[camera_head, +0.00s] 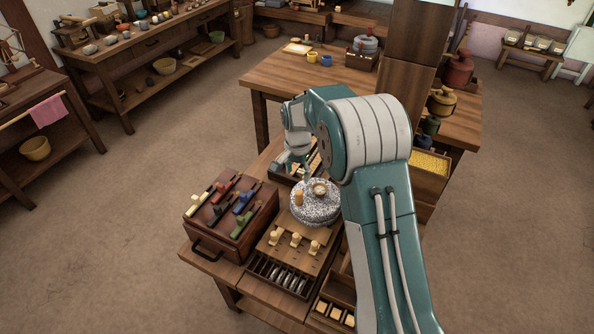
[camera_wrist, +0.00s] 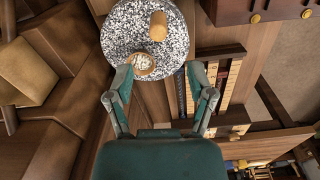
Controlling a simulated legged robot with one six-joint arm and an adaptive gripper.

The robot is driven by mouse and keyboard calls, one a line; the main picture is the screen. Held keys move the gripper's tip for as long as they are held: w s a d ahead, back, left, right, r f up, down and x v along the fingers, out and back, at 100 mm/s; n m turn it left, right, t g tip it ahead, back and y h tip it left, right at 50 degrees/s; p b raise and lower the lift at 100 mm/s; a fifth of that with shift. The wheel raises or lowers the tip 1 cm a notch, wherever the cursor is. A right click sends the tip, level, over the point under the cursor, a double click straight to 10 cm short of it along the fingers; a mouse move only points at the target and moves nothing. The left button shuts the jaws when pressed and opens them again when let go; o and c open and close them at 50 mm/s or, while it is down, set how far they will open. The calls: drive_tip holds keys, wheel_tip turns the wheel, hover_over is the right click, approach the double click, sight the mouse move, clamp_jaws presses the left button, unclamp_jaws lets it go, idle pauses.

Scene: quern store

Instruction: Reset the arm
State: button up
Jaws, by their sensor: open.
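My teal arm reaches forward over the workbench in the head view, bent at the elbow. In the wrist view my gripper (camera_wrist: 160,85) is open, its two fingers apart with nothing between them. A speckled round quern stone (camera_head: 315,209) stands on the bench beside my gripper; it also shows just beyond the fingertips in the wrist view (camera_wrist: 125,35). A wooden handle peg (camera_wrist: 158,26) stands up from the stone. A small round bowl-like opening (camera_wrist: 141,65) with pale contents is on its top. In the head view, the fingertips are partly hidden.
A dark wooden box (camera_head: 230,226) with coloured pieces stands left of the stone. A board with pale pegs (camera_head: 294,241) and a slotted rack (camera_head: 278,276) lie in front. A table (camera_head: 276,77) with cups stands behind. Open floor (camera_head: 150,180) lies to the left.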

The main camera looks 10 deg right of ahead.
drive_tip(key=s+d+r+n+t, duration=0.2)
drive_tip(key=s+r, duration=0.6)
drive_tip(key=r, duration=0.2)
drive_tip(key=s+d+r+n+t, duration=0.1)
drive_tip(key=s+d+r+n, duration=0.1)
drive_tip(key=s+r, duration=0.6)
drive_tip(key=s+d+r+n+t, duration=0.1)
drive_tip(key=s+n, duration=0.1)
drive_tip(key=s, duration=0.7)
drive_tip(key=s+d+r+n+t, duration=0.1)
drive_tip(key=s+d+r+n, duration=0.1)
drive_tip(key=s, duration=0.7)
drive_tip(key=shift+r+t, duration=0.3)
drive_tip(key=shift+t, duration=0.1)
